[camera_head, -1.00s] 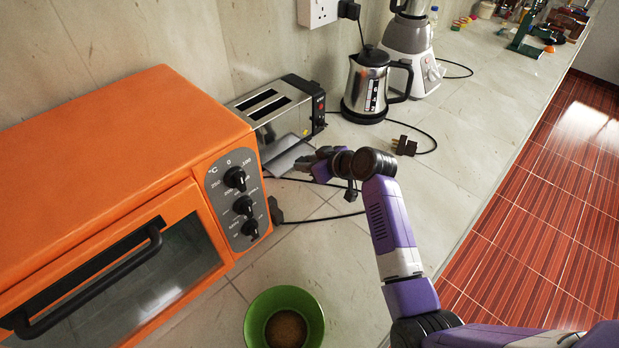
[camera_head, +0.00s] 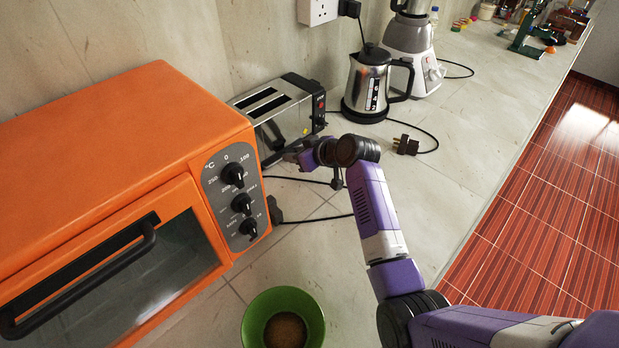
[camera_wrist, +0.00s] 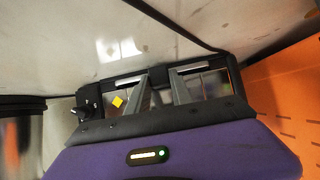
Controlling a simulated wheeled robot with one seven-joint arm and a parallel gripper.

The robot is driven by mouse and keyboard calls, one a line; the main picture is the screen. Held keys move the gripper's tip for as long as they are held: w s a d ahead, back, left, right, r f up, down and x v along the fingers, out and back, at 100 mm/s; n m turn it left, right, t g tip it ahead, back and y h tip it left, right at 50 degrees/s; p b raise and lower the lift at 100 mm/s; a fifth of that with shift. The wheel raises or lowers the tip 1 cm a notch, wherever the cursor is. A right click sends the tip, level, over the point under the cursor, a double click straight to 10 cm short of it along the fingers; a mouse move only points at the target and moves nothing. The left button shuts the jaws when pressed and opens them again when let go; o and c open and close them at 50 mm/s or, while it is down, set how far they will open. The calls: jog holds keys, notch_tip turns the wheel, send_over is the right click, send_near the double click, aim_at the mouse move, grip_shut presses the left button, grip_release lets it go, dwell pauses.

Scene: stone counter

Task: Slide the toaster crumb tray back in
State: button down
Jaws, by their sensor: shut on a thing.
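The silver toaster (camera_head: 292,122) with two slots stands against the wall between the orange oven and the kettle. My gripper (camera_head: 290,156) is low at its near long side, close to the base. In the wrist view my two fingers (camera_wrist: 159,82) are close together. They are shut on the crumb tray's outer edge. The tray itself is almost wholly hidden behind the gripper and the toaster's side, so how far in it sits cannot be told.
The orange oven (camera_head: 110,165) stands close on the left. The kettle (camera_head: 367,87) is behind right. A black plug (camera_head: 405,145) and cords lie on the counter. A green bowl (camera_head: 283,318) stands in front.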

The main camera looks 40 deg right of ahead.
jog(key=shift+w, duration=0.1)
jog(key=shift+w, duration=0.35)
jog(key=c, duration=1.1)
grip_release()
jog(key=shift+o, duration=0.2)
